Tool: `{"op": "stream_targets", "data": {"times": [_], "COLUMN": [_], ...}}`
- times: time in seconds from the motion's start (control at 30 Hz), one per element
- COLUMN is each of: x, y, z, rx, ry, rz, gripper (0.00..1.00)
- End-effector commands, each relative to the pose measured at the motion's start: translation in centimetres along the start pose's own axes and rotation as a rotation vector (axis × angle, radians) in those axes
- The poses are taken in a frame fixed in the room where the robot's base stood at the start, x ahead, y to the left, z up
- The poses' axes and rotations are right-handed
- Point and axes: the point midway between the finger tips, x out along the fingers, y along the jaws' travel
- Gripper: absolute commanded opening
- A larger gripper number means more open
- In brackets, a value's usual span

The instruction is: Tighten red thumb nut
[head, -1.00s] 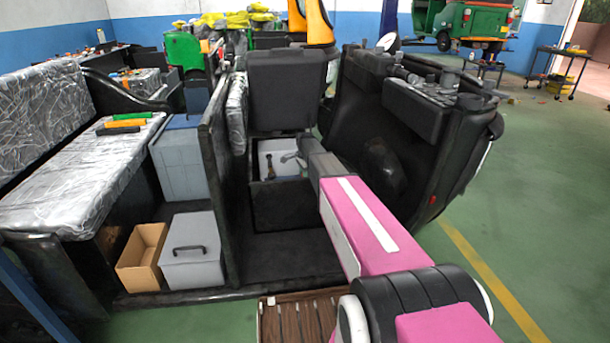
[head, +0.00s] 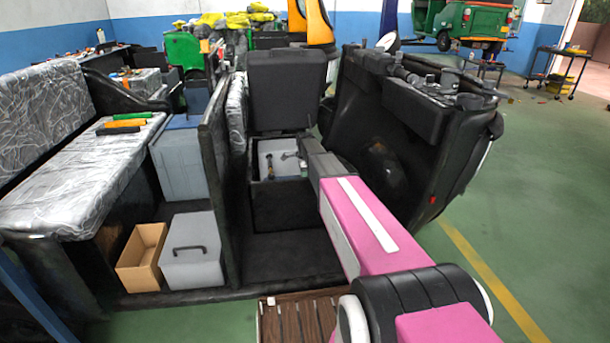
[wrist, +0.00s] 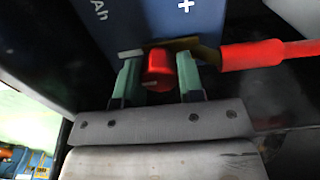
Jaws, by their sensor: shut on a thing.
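The red thumb nut (wrist: 158,72) sits at the edge of a blue battery marked with a plus sign (wrist: 195,22) in the wrist view. My gripper (wrist: 158,78) has its two green fingers on either side of the nut, shut on it. A thick red cable (wrist: 268,54) meets a brass-coloured lug (wrist: 196,47) just right of the nut. In the head view my arm reaches into the open black box (head: 280,203) under a raised black seat; the nut cannot be made out there.
The raised seat (head: 286,92) stands behind the box. A black upright panel (head: 218,190) is on the left and the tilted black vehicle front (head: 390,140) on the right. A grey lidded box (head: 190,255) and an open cardboard box (head: 142,255) sit at left.

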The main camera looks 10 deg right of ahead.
Motion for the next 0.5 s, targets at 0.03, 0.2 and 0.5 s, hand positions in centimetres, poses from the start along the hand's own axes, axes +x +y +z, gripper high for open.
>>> {"op": "stream_targets", "data": {"times": [0.03, 0.2, 0.5], "x": [-0.04, -0.02, -0.78], "y": [-0.02, -0.02, 0.00], "z": [0.00, 0.01, 0.01], "rx": [0.002, 0.001, 0.000], "ry": [0.000, 0.000, 0.000], "rz": [-0.001, -0.001, -0.001], "gripper": [0.42, 0.61, 0.61]}}
